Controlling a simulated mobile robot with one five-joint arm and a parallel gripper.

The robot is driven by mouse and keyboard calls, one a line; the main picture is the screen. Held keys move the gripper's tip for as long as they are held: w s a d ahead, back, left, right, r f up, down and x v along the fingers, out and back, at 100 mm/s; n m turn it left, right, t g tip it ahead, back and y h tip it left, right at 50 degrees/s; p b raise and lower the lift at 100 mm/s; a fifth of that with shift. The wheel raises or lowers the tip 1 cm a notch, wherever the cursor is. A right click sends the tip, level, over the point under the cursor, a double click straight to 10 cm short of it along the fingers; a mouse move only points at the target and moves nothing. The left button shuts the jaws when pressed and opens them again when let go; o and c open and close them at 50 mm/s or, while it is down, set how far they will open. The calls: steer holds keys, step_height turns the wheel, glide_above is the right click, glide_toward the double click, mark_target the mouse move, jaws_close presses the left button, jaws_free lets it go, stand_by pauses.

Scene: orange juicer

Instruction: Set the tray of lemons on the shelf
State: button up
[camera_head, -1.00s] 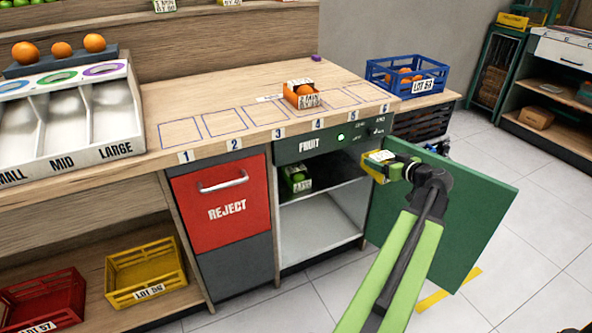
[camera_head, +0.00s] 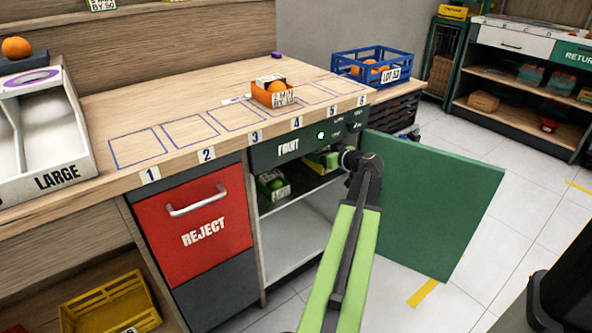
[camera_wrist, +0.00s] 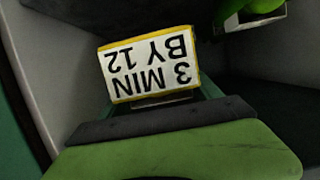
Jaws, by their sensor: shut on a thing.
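My gripper (camera_head: 326,160) is inside the upper part of the open FRUIT cabinet, shut on the lemon tray. In the wrist view, the tray's yellow-edged white label (camera_wrist: 150,65) reads "3 MIN BY 12", upside down. The lemons are not visible there, and the head view mostly hides the tray behind my gripper and the cabinet front. The cabinet shelf (camera_head: 302,192) lies below my gripper; I cannot tell whether the tray touches it. A tray of green fruit (camera_head: 272,186) stands on the shelf to the left; its corner shows in the wrist view (camera_wrist: 252,18).
The green cabinet door (camera_head: 430,205) stands open to the right of my arm. The counter edge and FRUIT panel (camera_head: 290,147) are just above my gripper. An orange tray (camera_head: 272,93) and a blue crate (camera_head: 372,68) are above. Shelf room lies right of the green fruit.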

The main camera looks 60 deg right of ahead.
steer(key=w+f, duration=0.1)
steer(key=w+f+b, duration=0.1)
steer(key=w, duration=0.1)
steer(key=w+d+f+b, duration=0.1)
steer(key=w, duration=0.1)
steer(key=shift+w+f, duration=0.2)
steer(key=shift+f, duration=0.1)
steer(key=shift+w, duration=0.25)
step_height(320, 180, down, 4)
steer(key=b, duration=0.4)
steer(key=shift+f+b, duration=0.2)
steer(key=shift+b, duration=0.1)
steer(key=shift+r, duration=0.25)
steer(key=shift+f, duration=0.15)
steer(key=o, duration=1.7)
steer(key=shift+o, duration=0.2)
